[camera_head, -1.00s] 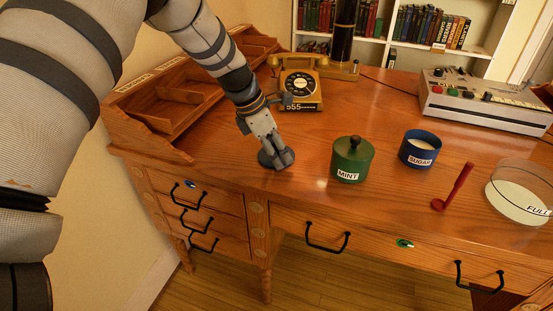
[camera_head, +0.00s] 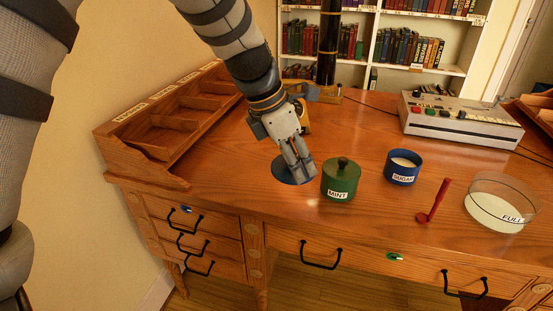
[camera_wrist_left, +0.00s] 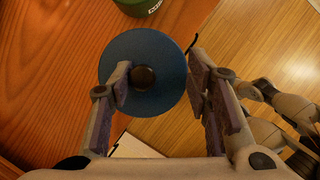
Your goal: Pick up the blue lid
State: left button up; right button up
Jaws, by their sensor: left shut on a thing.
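The blue lid (camera_head: 283,174) is a flat disc with a dark round knob. In the head view it is under the fingers of my left gripper (camera_head: 301,170), left of the green MINT jar (camera_head: 341,182). In the left wrist view the lid (camera_wrist_left: 150,43) is between the fingers of my left gripper (camera_wrist_left: 165,82), with its knob beside the left finger. My left gripper is shut on the lid. The fingers hide part of the lid in the head view.
An open blue SUGAR pot (camera_head: 402,170), a red spoon (camera_head: 434,203) and a clear FULL bowl (camera_head: 500,208) stand to the right. A wooden organizer (camera_head: 160,150) lines the left edge. A console (camera_head: 458,122) is at the back right.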

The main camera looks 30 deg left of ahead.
pick_arm(q)
jog(key=shift+s+d+r, duration=0.1)
jog(key=shift+s+d, duration=0.2)
jog(key=shift+d, duration=0.2)
jog(key=c, duration=0.5)
jog(key=shift+s+d+r, duration=0.1)
jog(key=shift+s+d, duration=0.1)
jog(key=shift+d, duration=0.1)
grip_shut()
jog(key=o, duration=1.9)
grip_release()
jog(key=shift+c, duration=0.2)
